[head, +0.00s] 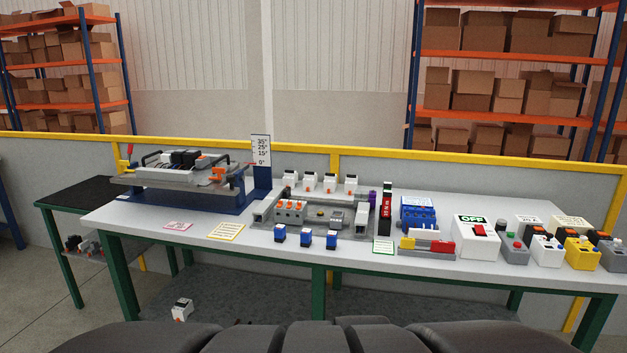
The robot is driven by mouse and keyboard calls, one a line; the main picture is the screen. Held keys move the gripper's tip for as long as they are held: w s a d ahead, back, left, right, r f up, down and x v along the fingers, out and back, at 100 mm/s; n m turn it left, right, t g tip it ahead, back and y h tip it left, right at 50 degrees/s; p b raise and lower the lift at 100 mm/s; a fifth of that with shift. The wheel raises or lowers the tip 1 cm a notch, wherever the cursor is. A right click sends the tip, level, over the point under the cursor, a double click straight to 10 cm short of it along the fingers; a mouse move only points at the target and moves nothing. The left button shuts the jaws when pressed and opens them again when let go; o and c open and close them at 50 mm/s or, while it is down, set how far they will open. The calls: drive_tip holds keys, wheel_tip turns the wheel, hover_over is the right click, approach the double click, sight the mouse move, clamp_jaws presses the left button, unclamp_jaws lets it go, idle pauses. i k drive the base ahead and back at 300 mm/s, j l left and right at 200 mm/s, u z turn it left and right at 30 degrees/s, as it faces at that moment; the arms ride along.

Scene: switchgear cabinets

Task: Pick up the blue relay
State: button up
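Three small blue blocks with dark lower parts stand apart in a row near the table's front edge: a left one (280,233), a middle one (306,238) and a right one (331,239). They look like relays; I cannot tell which one the task means. A larger blue unit (418,213) with a row of light spots on its front stands farther right. My gripper is not in view.
A grey fixture (347,217) with several modules stands behind the blue blocks. A tilted rack on a blue base (183,195) is at left. A switch box marked OFF (476,240) and several control boxes fill the right. The table's (130,222) front left is mostly clear.

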sight(332, 236)
drive_tip(key=k+j, duration=0.1)
drive_tip(key=i+u, duration=0.1)
drive_tip(key=i, duration=1.25)
